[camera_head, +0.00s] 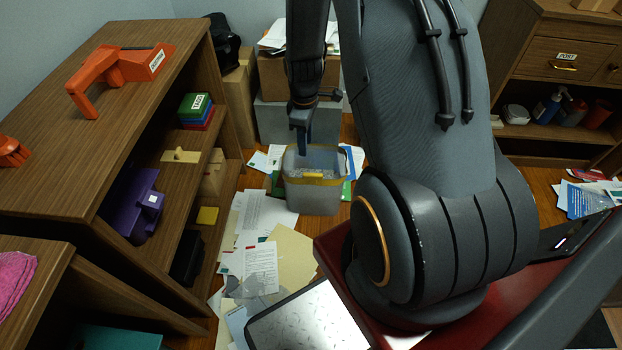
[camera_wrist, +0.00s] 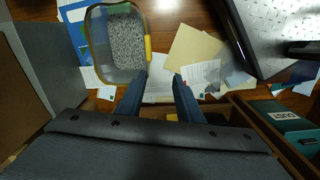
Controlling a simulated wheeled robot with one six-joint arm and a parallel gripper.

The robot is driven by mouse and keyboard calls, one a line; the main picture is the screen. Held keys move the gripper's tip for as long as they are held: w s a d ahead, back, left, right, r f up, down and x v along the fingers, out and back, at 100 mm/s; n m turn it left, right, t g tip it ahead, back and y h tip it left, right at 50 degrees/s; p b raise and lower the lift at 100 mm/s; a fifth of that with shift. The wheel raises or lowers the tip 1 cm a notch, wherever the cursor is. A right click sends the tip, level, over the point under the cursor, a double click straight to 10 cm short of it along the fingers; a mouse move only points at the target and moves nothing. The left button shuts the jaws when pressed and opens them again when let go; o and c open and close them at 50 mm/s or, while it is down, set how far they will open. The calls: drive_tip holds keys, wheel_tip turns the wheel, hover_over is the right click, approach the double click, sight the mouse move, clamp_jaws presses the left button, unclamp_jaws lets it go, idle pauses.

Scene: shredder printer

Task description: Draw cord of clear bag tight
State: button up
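The clear bag (camera_head: 313,197) stands on the floor in the head view, a see-through box-like bag with a yellow-brown cord around its upper part. A yellow cord piece (camera_head: 314,175) sits on its near side. In the wrist view the bag (camera_wrist: 97,42) is at upper left with grey shredded paper inside, and the yellow piece (camera_wrist: 148,47) is on its right edge. My gripper (camera_head: 302,151) points down over the bag's far left rim in the head view. In the wrist view my gripper (camera_wrist: 161,75) is open and empty, its fingertips just below and right of the yellow piece.
Loose papers (camera_head: 262,215) and envelopes cover the floor around the bag. A wooden shelf (camera_head: 150,110) with an orange tool (camera_head: 122,66) on top stands at left. Cardboard and grey boxes (camera_head: 272,120) stand behind the bag. A metal-topped unit (camera_head: 310,320) is in front.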

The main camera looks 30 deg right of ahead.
drive_tip(key=n+b, duration=0.2)
hover_over(313, 174)
wheel_tip(313, 174, down, 11)
drive_tip(key=shift+f, duration=0.1)
drive_tip(key=shift+f+b, duration=0.8)
drive_tip(key=shift+f, duration=3.15)
drive_tip(key=shift+c, duration=0.5)
clamp_jaws()
drive_tip(key=shift+w+r, duration=0.1)
